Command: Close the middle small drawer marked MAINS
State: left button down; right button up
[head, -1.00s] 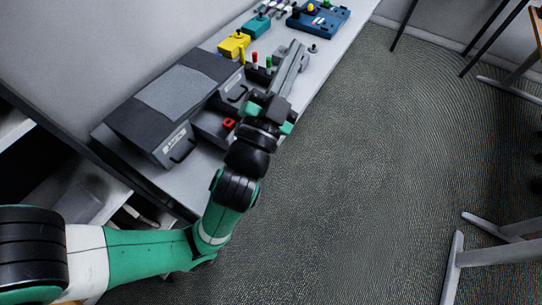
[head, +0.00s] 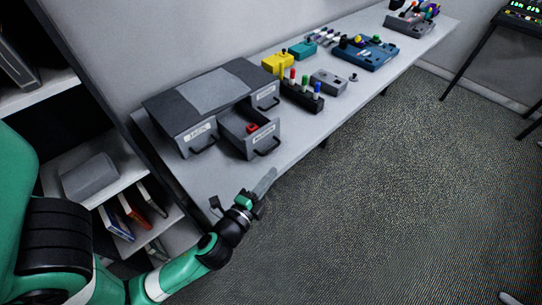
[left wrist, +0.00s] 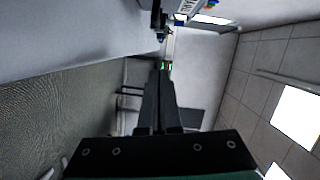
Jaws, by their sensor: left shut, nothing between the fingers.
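The grey drawer unit (head: 178,108) stands on the table with three small drawers in front. The middle drawer (head: 262,147) is pulled out and a small red thing (head: 252,128) lies inside it. Its label is too small to read for sure. The left drawer (head: 199,138) and right drawer (head: 267,96) look shut. My left gripper (head: 269,176) is shut and empty, by the table's front edge, in front of the middle drawer and apart from it. Its shut fingers also show in the left wrist view (left wrist: 163,75). My right gripper is out of sight.
Right of the unit stand a black rack (head: 302,98) with coloured pegs, a yellow box (head: 276,66), a grey box (head: 328,83) and a blue box (head: 364,55). The table (head: 210,175) is clear before the drawers. A shelf (head: 120,175) is at the left.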

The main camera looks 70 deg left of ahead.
pick_arm(q)
jog(key=w+a, duration=0.1)
jog(key=a, duration=0.1)
jog(key=w+a, duration=0.1)
jog(key=a, duration=0.1)
jog(key=w+a+f+p, duration=0.1)
jog(key=a, duration=0.1)
jog(key=shift+a, duration=0.5)
